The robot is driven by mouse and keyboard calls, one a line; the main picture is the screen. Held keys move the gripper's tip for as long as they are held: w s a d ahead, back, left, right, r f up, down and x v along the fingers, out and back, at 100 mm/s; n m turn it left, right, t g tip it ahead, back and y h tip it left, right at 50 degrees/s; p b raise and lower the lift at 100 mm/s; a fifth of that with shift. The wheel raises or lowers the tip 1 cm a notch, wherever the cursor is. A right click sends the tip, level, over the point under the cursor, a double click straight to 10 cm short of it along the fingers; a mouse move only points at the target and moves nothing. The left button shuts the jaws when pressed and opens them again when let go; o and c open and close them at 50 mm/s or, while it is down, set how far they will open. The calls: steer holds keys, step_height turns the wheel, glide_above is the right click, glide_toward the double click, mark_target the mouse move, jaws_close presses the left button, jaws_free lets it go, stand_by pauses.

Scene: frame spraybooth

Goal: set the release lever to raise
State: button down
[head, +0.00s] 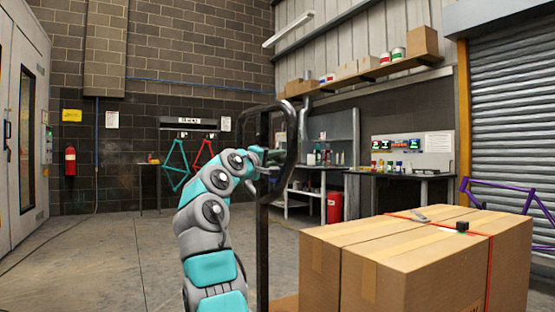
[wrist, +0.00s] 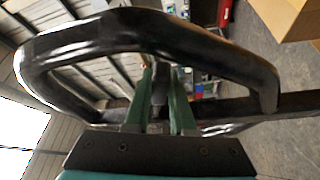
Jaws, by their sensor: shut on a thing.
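The black loop handle (head: 291,135) of a pallet truck stands upright on a dark post (head: 262,250) in the middle of the head view. It arches across the wrist view (wrist: 150,32). My gripper (head: 266,158) is at the opening of the loop. In the wrist view its two green fingers (wrist: 168,98) are closed around a narrow dark piece between them, which looks like the release lever (wrist: 159,92). The fingers and the handle hide most of the lever, so its setting cannot be read.
Large cardboard boxes (head: 400,262) with a red strap stand close at the right of the post. A purple bike frame (head: 510,200) is behind them. Workbenches (head: 405,177) line the back wall. The concrete floor (head: 110,255) at the left is clear.

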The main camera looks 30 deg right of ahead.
steer(key=c, duration=0.8)
jaws_free()
steer(key=shift+o, duration=0.2)
steer(key=b+v, duration=0.2)
steer(key=v, duration=0.6)
